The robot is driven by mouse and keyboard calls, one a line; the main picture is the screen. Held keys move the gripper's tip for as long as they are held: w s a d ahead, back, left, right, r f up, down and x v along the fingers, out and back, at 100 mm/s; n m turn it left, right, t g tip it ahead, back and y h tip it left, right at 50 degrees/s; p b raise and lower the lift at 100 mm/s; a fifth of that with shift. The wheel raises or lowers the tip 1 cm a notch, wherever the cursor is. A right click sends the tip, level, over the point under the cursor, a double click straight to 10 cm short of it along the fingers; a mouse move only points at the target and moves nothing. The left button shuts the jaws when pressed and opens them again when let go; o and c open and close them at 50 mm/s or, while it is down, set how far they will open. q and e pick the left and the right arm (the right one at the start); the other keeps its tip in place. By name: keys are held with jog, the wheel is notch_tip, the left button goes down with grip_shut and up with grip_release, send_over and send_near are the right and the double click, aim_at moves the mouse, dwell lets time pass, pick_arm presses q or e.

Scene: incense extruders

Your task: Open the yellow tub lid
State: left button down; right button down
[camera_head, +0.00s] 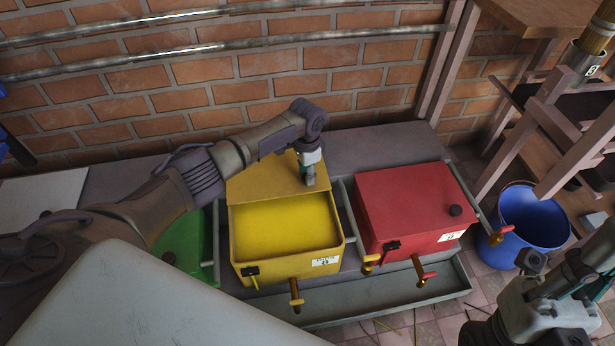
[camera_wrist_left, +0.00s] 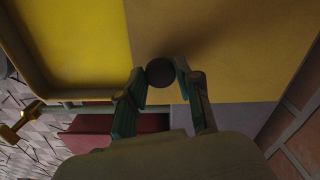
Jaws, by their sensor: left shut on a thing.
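The yellow tub (camera_head: 240,262) stands between a green and a red tub. Its front is uncovered, showing bright yellow contents (camera_head: 285,225). The yellow lid (camera_head: 262,180) is over the back part of the tub; I cannot tell whether it is tilted. My left gripper (camera_head: 309,180) is at the right side of the lid. In the left wrist view the gripper (camera_wrist_left: 158,82) is shut on the lid's dark round knob (camera_wrist_left: 160,72), with the lid (camera_wrist_left: 225,50) beside the open part. My right gripper (camera_head: 510,300) shows partly at the lower right, away from the tub.
The red tub (camera_head: 405,200) is closed, with a dark knob on its lid. A green tub (camera_head: 185,250) is partly hidden by my left arm. Taps (camera_head: 295,292) stick out in front above a grey trough (camera_head: 390,305). A blue bucket (camera_head: 525,218) stands right. A brick wall is behind.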

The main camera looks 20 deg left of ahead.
pick_arm(q)
jog(key=c, duration=0.8)
grip_release()
jog(key=shift+r, duration=0.1)
notch_tip(320, 180, up, 12)
jog(key=shift+f, duration=0.1)
